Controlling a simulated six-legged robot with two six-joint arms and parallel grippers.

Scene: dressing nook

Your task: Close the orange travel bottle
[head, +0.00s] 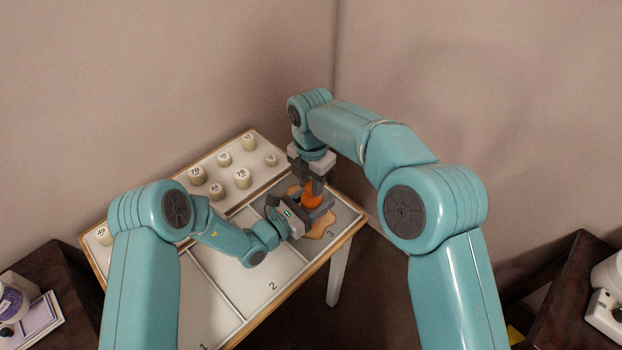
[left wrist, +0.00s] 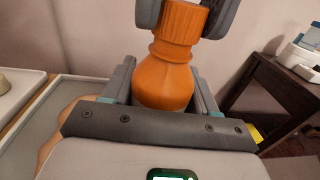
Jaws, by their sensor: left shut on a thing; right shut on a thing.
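The orange travel bottle (head: 311,199) stands upright over section 3 of the table. In the left wrist view its smooth body (left wrist: 165,85) sits between the fingers of my left gripper (head: 316,212), shut on it from the side. Its ribbed orange cap (left wrist: 178,22) is at the top, in line with the neck. My right gripper (head: 313,186) comes down from above and is shut on the cap; its grey fingers flank the cap in the left wrist view (left wrist: 184,15). The cap meets the neck with no clear gap; I cannot tell how tight it is.
A tan, lobed flat piece (head: 325,223) lies beneath the bottle. Several numbered cream pots (head: 242,178) stand in the tray along the table's back. Sections 1 and 2 (head: 238,275) look largely clear. Dark side tables (head: 545,290) stand left and right.

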